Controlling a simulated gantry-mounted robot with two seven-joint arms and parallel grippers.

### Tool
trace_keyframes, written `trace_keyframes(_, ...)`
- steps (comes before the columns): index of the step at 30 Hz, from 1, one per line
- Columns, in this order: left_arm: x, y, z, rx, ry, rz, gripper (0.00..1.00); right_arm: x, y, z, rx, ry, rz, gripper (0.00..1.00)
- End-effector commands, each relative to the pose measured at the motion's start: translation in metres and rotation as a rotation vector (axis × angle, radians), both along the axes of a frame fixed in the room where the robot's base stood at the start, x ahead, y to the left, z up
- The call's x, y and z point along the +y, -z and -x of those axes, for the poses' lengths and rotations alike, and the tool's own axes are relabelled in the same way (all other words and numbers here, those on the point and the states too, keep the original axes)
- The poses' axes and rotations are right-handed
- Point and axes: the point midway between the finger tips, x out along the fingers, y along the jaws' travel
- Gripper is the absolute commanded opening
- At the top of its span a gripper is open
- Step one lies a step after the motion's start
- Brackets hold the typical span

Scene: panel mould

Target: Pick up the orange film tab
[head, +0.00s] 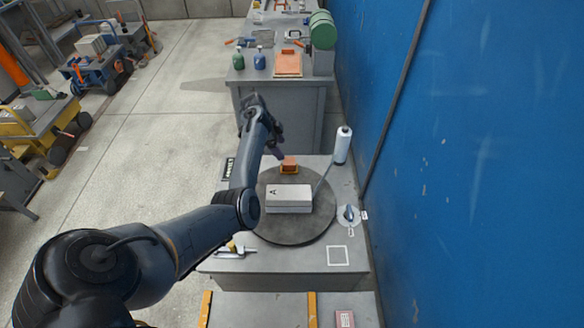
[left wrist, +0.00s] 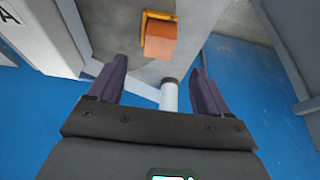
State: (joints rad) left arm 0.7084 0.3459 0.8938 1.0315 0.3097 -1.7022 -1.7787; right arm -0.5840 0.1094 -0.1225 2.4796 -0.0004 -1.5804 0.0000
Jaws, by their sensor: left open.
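The orange film tab (head: 289,162) appears as a small orange block in a yellow holder at the far side of the round dark turntable (head: 268,222). It also shows in the left wrist view (left wrist: 160,42), with part of the yellow holder (left wrist: 150,14) behind it. My left gripper (head: 279,154) is close by the tab, slightly to its left in the head view. In the left wrist view its two dark fingers (left wrist: 158,75) are spread and empty, with the tab beyond the gap between them. My right gripper is not seen.
A white box (head: 289,205) marked A sits on the turntable, near the tab. A white roll (head: 342,146) on a thin arm stands to the right. The blue wall (head: 480,170) bounds the right side. A grey workbench (head: 280,100) with bottles stands behind.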

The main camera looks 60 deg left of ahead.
Motion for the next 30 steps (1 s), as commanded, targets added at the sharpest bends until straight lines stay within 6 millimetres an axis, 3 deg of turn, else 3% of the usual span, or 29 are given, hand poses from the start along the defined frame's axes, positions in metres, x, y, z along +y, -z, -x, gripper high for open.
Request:
trace_keyframes(6,-0.006,0.025,-0.008,0.001,0.0,0.002,0.79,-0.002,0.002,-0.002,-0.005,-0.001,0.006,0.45)
trace_keyframes(14,-0.009,0.039,-0.013,0.001,0.002,0.001,0.79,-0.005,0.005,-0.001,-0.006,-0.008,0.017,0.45)
trace_keyframes(21,-0.016,0.069,-0.022,0.002,0.002,0.001,0.79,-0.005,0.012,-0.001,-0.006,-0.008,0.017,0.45)
trace_keyframes(30,-0.017,0.079,-0.025,0.002,0.0,-0.002,0.79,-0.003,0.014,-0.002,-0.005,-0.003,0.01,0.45)
